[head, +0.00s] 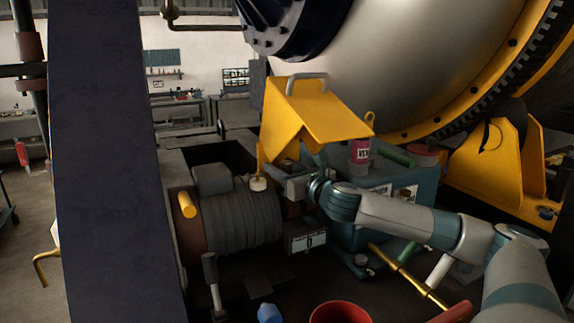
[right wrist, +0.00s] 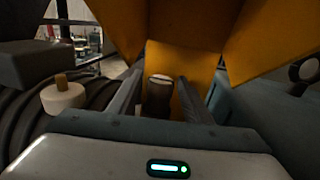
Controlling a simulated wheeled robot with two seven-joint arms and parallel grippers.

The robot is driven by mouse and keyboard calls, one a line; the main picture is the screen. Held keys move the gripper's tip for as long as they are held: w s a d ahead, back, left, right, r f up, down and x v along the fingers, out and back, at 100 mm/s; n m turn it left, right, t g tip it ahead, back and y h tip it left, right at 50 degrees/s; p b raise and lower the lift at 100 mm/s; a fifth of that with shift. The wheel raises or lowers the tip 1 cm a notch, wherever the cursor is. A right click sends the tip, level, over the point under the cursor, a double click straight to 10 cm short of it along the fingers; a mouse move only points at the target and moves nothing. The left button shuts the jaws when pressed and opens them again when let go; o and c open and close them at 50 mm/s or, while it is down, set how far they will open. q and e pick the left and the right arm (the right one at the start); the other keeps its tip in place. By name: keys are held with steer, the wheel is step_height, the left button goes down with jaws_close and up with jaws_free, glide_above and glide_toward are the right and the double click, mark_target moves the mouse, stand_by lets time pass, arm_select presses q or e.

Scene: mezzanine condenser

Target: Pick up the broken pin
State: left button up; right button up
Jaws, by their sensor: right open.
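My right gripper (head: 291,181) reaches in from the right under the raised yellow guard (head: 318,108), beside the grey motor (head: 236,214). In the right wrist view, its two fingers (right wrist: 160,88) stand apart. Between them, a short dark brown cylinder with a pale top (right wrist: 158,98) stands in front of a yellow guard face (right wrist: 185,62). It may be the broken pin, but I cannot tell for sure. Gaps show beside it, so the fingers are not closed on it. In the head view the gripper and guard hide this spot. My left gripper is not in view.
A white round cap with a tan knob (right wrist: 64,96) sits on the motor close by. A red can (head: 360,151) and a green cylinder (head: 397,157) stand on the teal housing (head: 425,185). A red bucket (head: 340,312) is at the front. A dark post (head: 110,160) blocks the left.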

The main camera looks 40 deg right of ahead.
steer(key=shift+w, duration=0.65)
jaws_close()
